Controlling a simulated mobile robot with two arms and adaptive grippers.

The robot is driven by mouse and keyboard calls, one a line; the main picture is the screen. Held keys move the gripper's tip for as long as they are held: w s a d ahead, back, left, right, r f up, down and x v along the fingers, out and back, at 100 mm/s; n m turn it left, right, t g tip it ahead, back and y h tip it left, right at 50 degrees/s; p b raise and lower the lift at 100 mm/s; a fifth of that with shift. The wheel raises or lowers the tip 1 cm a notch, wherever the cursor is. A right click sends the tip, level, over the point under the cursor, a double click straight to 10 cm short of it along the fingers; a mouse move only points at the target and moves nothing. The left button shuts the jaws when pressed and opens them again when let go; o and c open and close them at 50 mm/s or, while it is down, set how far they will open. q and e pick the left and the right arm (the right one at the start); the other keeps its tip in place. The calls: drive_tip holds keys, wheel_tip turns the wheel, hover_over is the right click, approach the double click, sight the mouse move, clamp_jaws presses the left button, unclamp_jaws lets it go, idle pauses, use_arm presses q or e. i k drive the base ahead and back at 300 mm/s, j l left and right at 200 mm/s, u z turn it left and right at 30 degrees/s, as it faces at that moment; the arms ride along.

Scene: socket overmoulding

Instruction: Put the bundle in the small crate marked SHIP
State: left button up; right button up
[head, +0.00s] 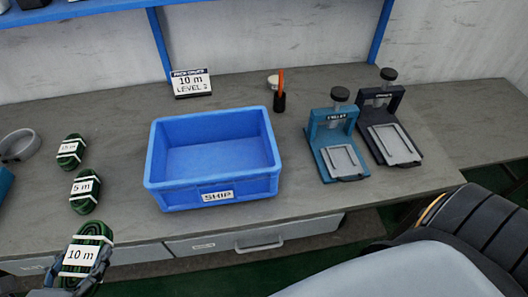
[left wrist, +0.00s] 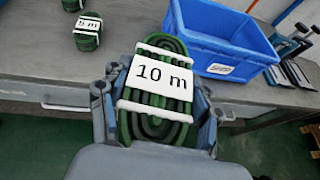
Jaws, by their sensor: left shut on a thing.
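A green cable bundle (head: 88,248) with white bands and a "10 m" label is in the lower left of the head view. My left gripper (head: 78,277) is shut on it and holds it in front of the bench edge. In the left wrist view the bundle (left wrist: 157,88) sits between the fingers of the gripper (left wrist: 158,120). The blue crate marked SHIP (head: 217,197) stands on the bench to the right of the bundle and looks empty. It also shows at the upper right of the left wrist view (left wrist: 225,47). My right gripper is not in view.
Bundles marked 5 m (head: 85,192) and, less clearly, 15 m (head: 70,152) lie left of the crate. A "10 m" sign (head: 192,83) stands behind it. A teal press (head: 333,145) and a dark press (head: 390,130) stand to its right. Drawers (head: 255,240) are under the bench.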

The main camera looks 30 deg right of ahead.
sight(190, 164)
drive_tip(key=k+l, duration=0.1)
drive_tip(key=l, duration=0.35)
drive_tip(key=k+l, duration=0.1)
drive_tip(key=l, duration=0.8)
drive_tip(key=k+l, duration=0.15)
drive_tip(key=l, duration=0.3)
drive_tip(key=k+l, duration=0.1)
drive_tip(key=l, duration=0.35)
drive_tip(key=k+l, duration=0.1)
drive_tip(key=l, duration=0.85)
drive_tip(key=i+u, duration=0.05)
